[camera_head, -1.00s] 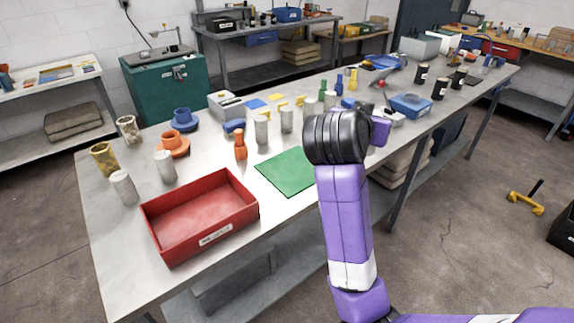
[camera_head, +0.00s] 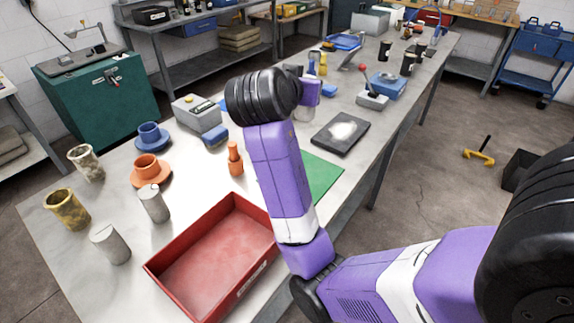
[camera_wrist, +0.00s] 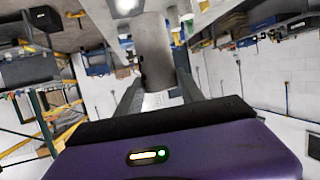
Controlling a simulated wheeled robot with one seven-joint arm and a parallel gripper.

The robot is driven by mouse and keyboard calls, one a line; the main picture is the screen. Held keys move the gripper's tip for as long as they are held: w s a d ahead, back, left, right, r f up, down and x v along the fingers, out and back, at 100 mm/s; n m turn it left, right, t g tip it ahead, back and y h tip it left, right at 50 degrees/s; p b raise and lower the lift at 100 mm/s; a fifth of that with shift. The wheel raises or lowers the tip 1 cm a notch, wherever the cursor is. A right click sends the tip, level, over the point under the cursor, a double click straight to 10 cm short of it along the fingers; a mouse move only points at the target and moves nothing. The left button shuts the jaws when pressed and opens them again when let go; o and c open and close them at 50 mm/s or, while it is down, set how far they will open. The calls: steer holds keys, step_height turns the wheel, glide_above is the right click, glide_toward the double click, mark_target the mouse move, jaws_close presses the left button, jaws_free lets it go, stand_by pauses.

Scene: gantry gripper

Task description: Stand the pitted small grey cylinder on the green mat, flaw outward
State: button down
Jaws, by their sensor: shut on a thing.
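In the wrist view my gripper (camera_wrist: 158,82) is shut on a small grey cylinder (camera_wrist: 152,45), held between its two fingers. A few dark spots show at the cylinder's left edge; I cannot tell for sure that they are the pits. Two other grey cylinders (camera_head: 153,203) (camera_head: 110,244) stand at the left of the table.
A red tray (camera_head: 212,262), empty, sits at the front, left of the mat. A dark slab with a white patch (camera_head: 340,132) lies beyond the mat. An orange peg-like piece (camera_head: 235,158), a blue cup (camera_head: 150,137) and a grey box (camera_head: 196,113) stand farther left.

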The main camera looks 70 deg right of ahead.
step_height(320, 180, down, 20)
steer(key=shift+r, duration=0.25)
stand_by(0.3)
steer(key=shift+f, duration=0.15)
steer(key=c, duration=0.7)
jaws_free()
